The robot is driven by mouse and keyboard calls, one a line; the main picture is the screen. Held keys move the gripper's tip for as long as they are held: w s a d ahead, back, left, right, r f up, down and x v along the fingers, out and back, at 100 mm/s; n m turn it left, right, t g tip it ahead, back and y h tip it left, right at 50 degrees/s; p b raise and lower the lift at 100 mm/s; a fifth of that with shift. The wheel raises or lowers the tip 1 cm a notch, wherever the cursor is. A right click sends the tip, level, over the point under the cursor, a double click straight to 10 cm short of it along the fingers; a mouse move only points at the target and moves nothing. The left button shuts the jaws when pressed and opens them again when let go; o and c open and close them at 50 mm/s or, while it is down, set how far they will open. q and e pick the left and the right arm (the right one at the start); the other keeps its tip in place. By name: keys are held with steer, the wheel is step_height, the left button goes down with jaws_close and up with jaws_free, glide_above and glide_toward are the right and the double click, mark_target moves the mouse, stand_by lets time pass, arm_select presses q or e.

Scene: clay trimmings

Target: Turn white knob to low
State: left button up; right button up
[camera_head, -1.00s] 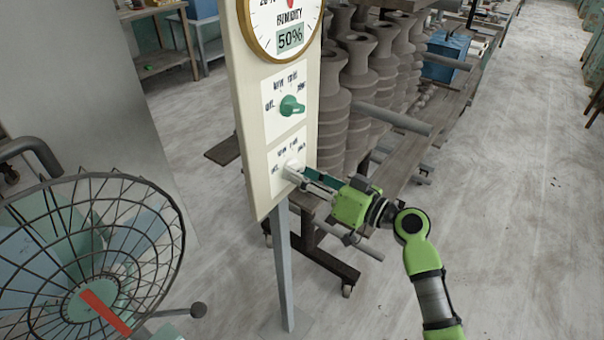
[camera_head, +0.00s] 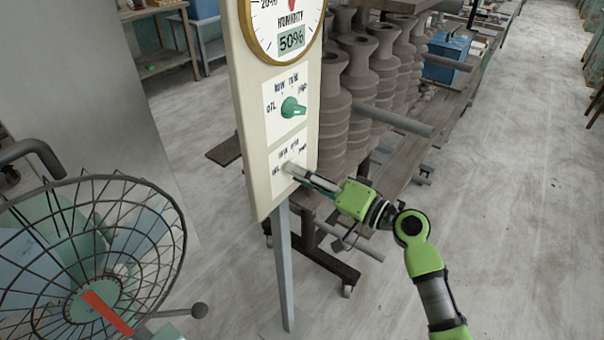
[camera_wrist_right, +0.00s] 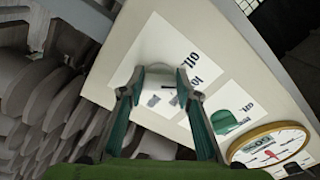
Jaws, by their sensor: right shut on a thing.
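The white knob (camera_head: 288,167) is on the lower white label plate of the tall cream panel (camera_head: 251,150). In the right wrist view the white knob (camera_wrist_right: 157,72) sits between the two fingertips. My right gripper (camera_head: 295,172) reaches in from the right and is shut on the knob; it also shows in the right wrist view (camera_wrist_right: 157,92). The fingers partly hide the knob, so I cannot tell exactly which mark it points to. Printed marks around it include off, low and mid, small and blurred. My left gripper is not in view.
A green knob (camera_head: 292,107) sits above on the same panel, under a round humidity dial (camera_head: 284,58) reading 50%. A wire-caged fan (camera_head: 90,270) stands at the lower left. Wooden racks with stacked grey clay pieces (camera_head: 360,75) stand behind. Floor at the right is clear.

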steer(key=shift+m, duration=0.9)
steer(key=o, duration=1.1)
steer(key=shift+d, duration=0.1)
steer(key=v, duration=1.2)
